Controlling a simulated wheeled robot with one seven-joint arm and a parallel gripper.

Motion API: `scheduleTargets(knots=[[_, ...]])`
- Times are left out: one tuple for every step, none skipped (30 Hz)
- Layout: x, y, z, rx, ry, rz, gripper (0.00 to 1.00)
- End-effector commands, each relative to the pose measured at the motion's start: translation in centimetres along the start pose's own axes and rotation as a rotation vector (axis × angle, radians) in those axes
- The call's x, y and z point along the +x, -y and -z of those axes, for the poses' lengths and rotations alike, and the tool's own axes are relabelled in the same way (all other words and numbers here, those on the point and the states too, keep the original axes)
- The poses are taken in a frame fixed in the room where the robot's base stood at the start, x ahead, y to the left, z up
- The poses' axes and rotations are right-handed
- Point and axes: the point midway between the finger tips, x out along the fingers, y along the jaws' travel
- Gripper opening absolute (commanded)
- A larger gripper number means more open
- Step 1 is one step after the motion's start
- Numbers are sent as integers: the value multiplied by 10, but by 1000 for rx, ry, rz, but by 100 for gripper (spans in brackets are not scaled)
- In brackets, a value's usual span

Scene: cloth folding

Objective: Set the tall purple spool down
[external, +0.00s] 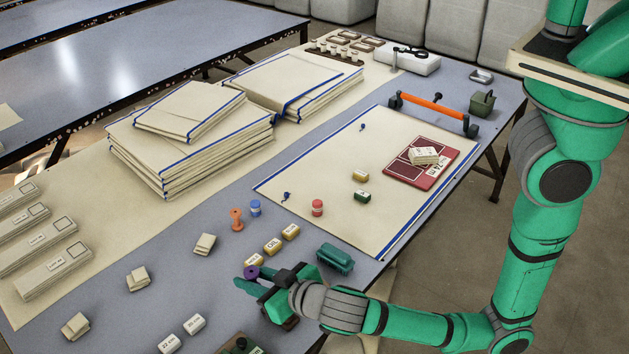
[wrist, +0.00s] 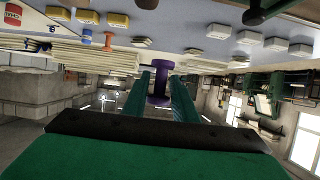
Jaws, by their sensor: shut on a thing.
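The tall purple spool (external: 251,272) is between the fingers of my gripper (external: 255,286), near the front edge of the table. In the wrist view the purple spool (wrist: 158,84) stands between the two green fingers of my gripper (wrist: 165,88), with its flanges showing at both ends. The gripper is shut on it. In the external view the fingers and hand hide most of the spool. I cannot tell whether its lower end is touching the table. An orange spool (external: 237,219) and a blue spool (external: 255,208) stand on the table farther back.
Yellow labelled blocks (external: 273,246) lie just behind the gripper, and a green holder (external: 335,258) is to its right. White blocks (external: 194,323) lie to the front left. Bare grey table shows left of the gripper.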

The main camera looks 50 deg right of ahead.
Motion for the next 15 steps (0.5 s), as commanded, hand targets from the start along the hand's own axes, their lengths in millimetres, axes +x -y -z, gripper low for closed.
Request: scheduleTargets(knots=[[12, 5, 0, -1, -2, -1, 4], [18, 8, 0, -2, -1, -1, 4], [27, 12, -1, -1, -1, -1, 4], [33, 14, -1, -1, -1, -1, 4], [39, 18, -2, -1, -1, 0, 4], [47, 19, -9, -3, 2, -1, 4], [52, 21, -12, -3, 2, -2, 4], [58, 23, -16, -3, 2, -1, 4], [65, 25, -20, -4, 2, -1, 4], [70, 27, -22, -3, 1, -1, 4], [74, 29, -25, -3, 0, 0, 4], [79, 30, -28, -3, 1, 0, 4], [82, 31, -31, -3, 1, -1, 4], [85, 32, -32, -2, 1, 0, 4], [88, 34, -34, -1, 0, 0, 4]])
